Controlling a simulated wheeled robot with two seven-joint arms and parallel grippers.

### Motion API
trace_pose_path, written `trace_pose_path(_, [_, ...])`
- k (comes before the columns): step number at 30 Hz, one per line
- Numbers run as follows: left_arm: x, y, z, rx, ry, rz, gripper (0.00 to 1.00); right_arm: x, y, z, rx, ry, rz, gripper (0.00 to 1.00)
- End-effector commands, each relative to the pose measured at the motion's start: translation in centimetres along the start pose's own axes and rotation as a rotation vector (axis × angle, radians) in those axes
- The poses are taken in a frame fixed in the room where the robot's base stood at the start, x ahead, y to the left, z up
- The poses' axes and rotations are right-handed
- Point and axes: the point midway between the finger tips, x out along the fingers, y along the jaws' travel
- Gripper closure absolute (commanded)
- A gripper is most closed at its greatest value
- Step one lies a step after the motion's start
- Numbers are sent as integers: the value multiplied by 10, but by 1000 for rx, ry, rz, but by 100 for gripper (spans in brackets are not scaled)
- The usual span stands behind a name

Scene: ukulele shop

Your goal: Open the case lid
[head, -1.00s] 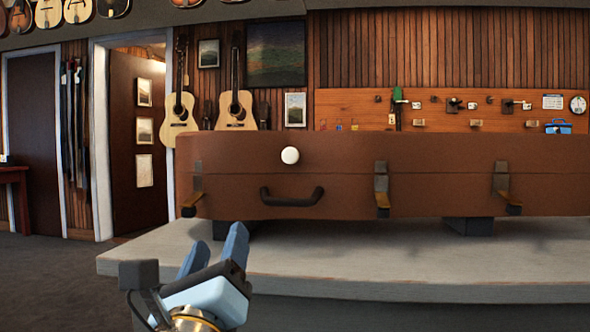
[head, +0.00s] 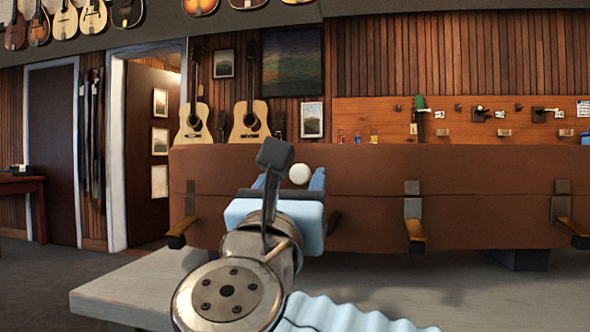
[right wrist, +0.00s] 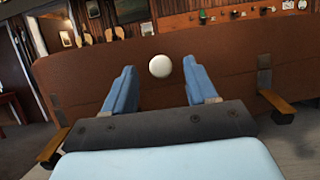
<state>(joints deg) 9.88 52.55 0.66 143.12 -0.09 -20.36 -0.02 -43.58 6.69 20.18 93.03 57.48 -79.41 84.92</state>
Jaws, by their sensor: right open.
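The long brown case (head: 370,180) lies on a pale bench, its lid shut along a level seam. A round white knob (head: 299,174) sits on its front; it also shows in the right wrist view (right wrist: 160,66). My right gripper (head: 290,181) is open and empty in front of the case. In the right wrist view its blue fingers (right wrist: 160,80) stand left and right of the knob, not touching it; how far short of it they stop is hard to tell. My gripper hides most of the dark handle (head: 334,219). My left gripper is not in view.
Latches with gold levers sit on the case front at left (head: 181,231), middle (head: 414,228) and right (head: 574,226). The bench top (head: 120,292) is clear in front. Guitars (head: 249,120) and a wooden tool board (head: 365,112) are behind.

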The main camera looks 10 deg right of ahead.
Motion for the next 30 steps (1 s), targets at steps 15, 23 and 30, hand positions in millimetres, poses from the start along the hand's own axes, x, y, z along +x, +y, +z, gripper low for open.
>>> trace_pose_path(15, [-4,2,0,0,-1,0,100,30,0,0,-1,0,1,43])
trace_pose_path(23, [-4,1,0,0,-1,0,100,30,0,0,-1,0,1,77])
trace_pose_path(30, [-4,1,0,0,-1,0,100,30,0,0,-1,0,1,100])
